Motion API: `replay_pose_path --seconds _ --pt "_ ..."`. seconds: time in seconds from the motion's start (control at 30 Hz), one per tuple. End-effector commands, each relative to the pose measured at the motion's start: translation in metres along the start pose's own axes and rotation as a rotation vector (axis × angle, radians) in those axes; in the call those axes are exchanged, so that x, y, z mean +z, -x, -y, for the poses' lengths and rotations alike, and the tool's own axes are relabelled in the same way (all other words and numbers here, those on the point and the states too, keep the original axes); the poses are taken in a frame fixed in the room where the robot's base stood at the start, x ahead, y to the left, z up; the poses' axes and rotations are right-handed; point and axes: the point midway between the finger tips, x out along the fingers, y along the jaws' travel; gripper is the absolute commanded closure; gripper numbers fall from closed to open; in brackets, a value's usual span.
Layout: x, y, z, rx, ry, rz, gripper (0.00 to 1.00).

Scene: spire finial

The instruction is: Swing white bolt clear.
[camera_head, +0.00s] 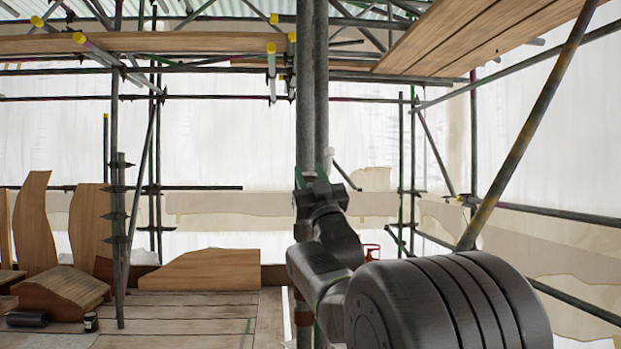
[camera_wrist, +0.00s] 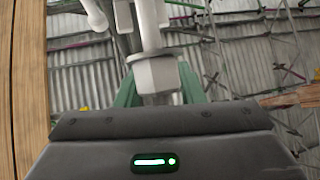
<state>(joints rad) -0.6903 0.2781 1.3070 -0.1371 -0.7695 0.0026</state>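The white bolt (camera_wrist: 157,75) stands in the middle of the wrist view, a pale block with a shaft running up from it. My gripper (camera_wrist: 160,88) has one green finger on each side of the block. The fingers look very near its sides, but I cannot tell whether they press on it. In the head view my gripper (camera_head: 316,172) is raised in front of the vertical grey pipes, and a small white piece of the bolt (camera_head: 329,153) shows by the fingertips. My wrist and arm hide the rest.
Vertical pipes (camera_head: 311,80) stand right behind my gripper. A diagonal pole (camera_head: 530,125) crosses at the right. Plank decks (camera_head: 480,35) hang overhead. Boards (camera_head: 213,270) and a wooden block (camera_head: 62,292) lie at the lower left. In the wrist view a wooden plank (camera_wrist: 25,80) runs along the left edge.

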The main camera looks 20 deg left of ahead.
Motion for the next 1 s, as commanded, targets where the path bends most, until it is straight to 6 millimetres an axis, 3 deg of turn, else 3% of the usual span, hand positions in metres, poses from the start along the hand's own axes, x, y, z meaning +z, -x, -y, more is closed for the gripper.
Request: replay_pose_path --seconds 0.27,0.43,1.0 --pt "0.001 0.001 0.000 0.001 0.001 0.001 0.66" --pt "0.000 0.014 -0.001 0.001 0.001 0.002 0.66" --pt "0.000 0.116 0.000 0.001 0.001 0.003 0.66"
